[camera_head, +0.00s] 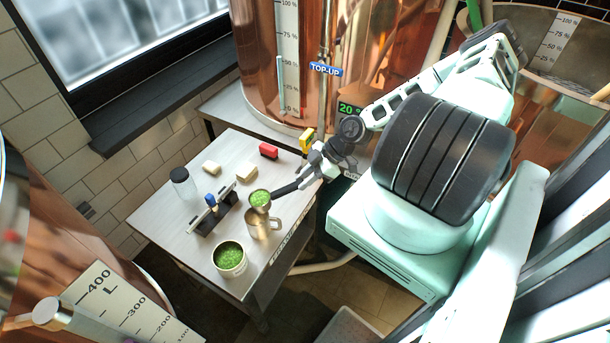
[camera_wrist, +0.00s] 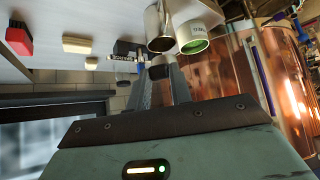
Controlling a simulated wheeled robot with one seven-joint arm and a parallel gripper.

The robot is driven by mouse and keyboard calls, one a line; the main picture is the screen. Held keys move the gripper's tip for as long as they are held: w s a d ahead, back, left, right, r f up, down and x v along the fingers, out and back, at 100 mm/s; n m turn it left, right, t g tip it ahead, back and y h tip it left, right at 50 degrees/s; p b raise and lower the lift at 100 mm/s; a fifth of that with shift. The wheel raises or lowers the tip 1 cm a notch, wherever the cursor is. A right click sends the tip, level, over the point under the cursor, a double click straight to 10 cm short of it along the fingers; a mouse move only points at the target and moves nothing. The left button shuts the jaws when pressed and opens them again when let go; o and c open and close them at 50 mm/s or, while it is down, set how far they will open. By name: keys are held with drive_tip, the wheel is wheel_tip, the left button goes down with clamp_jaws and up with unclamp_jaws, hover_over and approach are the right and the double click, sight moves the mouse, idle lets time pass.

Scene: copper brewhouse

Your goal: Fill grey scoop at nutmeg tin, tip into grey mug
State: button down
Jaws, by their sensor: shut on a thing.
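My gripper (camera_head: 309,176) is shut on the dark handle of the grey scoop (camera_head: 260,207). The scoop is roughly level and its bowl is full of green grains. In the head view the bowl is at the far rim of the grey metal mug (camera_head: 262,228) and hides part of its opening; the height gap cannot be told. The mug (camera_wrist: 157,22) also shows in the wrist view, its opening dark. The white nutmeg tin (camera_head: 230,267), full of green grains, stands nearer the table's front corner; its label shows partly in the wrist view (camera_wrist: 192,30). The scoop bowl is not clear there.
On the metal table (camera_head: 165,215) are a dark rack (camera_head: 213,217) with a blue-topped item, a dark-lidded jar (camera_head: 182,184), two pale blocks (camera_head: 246,172), a red block (camera_head: 268,151) and a yellow one (camera_head: 308,140). A copper vessel (camera_head: 258,60) stands behind. The table's left corner is clear.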

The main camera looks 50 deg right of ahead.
drive_tip(key=shift+a+r+g+h+p, duration=0.25)
drive_tip(key=shift+r+g+h+p, duration=0.05)
drive_tip(key=shift+r, duration=0.4)
drive_tip(key=shift+w+r+h, duration=0.25)
drive_tip(key=shift+r+h, duration=0.05)
drive_tip(key=shift+r, duration=0.1)
drive_tip(key=shift+w+a+r+g+h, duration=0.1)
drive_tip(key=shift+a+r+g+h, duration=0.1)
drive_tip(key=shift+r+g+h, duration=0.25)
drive_tip(key=r+h+b, duration=0.1)
drive_tip(key=w+a+r+g+b, duration=0.1)
drive_tip(key=a+r+g+h+b, duration=0.1)
drive_tip(key=b, duration=0.1)
drive_tip(key=shift+w+a+r+h, duration=0.2)
drive_tip(key=shift+w+a+h, duration=0.05)
drive_tip(key=shift+w+h, duration=0.15)
drive_tip(key=w+a+f+g+h+b, duration=0.1)
drive_tip(key=w+a+g+h+b, duration=0.4)
drive_tip(key=a, duration=0.4)
drive_tip(key=w+a+f+g+h+b, duration=0.2)
drive_tip(key=w+a+g+h+b, duration=0.3)
drive_tip(key=w+a+h+b, duration=0.3)
drive_tip(key=shift+w+a+h+b, duration=0.2)
drive_tip(key=shift+a+h+b, duration=0.55)
drive_tip(key=shift+a+b, duration=0.45)
